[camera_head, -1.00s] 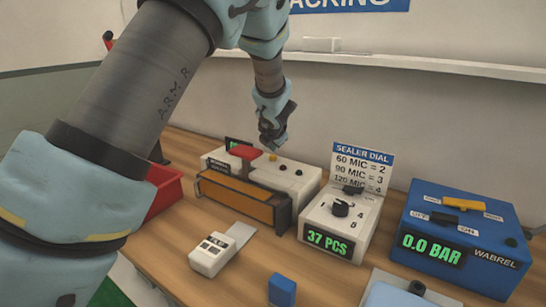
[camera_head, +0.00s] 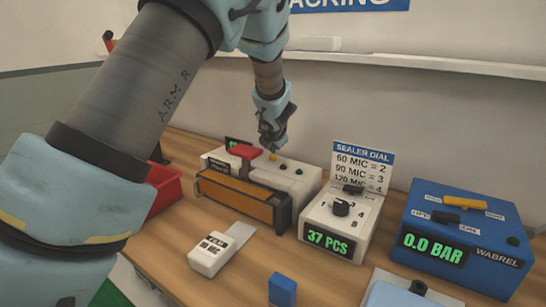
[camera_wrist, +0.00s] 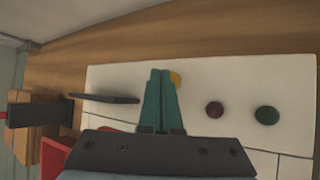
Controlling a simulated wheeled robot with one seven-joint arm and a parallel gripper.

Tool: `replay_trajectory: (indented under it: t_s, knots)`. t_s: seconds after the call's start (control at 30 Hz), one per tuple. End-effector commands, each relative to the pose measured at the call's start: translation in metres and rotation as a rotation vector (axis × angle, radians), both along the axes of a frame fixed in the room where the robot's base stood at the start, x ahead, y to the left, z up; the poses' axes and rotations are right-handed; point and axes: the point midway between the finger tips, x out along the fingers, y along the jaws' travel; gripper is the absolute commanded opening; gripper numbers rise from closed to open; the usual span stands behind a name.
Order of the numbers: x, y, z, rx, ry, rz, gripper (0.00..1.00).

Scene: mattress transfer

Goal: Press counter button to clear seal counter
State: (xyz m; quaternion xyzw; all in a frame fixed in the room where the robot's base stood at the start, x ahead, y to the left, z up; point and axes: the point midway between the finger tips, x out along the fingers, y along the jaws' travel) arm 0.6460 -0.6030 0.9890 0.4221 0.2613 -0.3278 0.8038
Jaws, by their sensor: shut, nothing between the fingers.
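The white sealer (camera_head: 217,159) stands at the back of the table, with a yellow button (camera_head: 272,157), a dark red button (camera_head: 283,167) and a green button (camera_head: 299,171) on its top. My gripper (camera_head: 271,149) is shut and empty, pointing down just above the yellow button. In the wrist view my closed teal fingers (camera_wrist: 161,75) partly cover the yellow button (camera_wrist: 176,79); whether they touch it I cannot tell. The red button (camera_wrist: 215,109) and green button (camera_wrist: 266,115) are clear to the right. A small green display (camera_head: 233,142) is mostly hidden behind the red part (camera_head: 244,151).
The dial box (camera_head: 353,225) reads 37 PCS. The blue box (camera_head: 475,218) reads 0.0 BAR. A white handheld device (camera_head: 209,255) and a blue block (camera_head: 282,290) lie in front. A red bin (camera_head: 164,189) is at left, and a wall shelf (camera_head: 420,66) runs behind.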

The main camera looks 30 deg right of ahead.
Motion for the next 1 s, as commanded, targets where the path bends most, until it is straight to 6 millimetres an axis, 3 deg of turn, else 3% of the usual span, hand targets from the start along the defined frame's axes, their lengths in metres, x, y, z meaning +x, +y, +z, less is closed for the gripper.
replay_trajectory:
  t_s: [1.0]
  knots:
    - [0.000,0.000,-0.011,0.000,0.000,0.000,0.00]
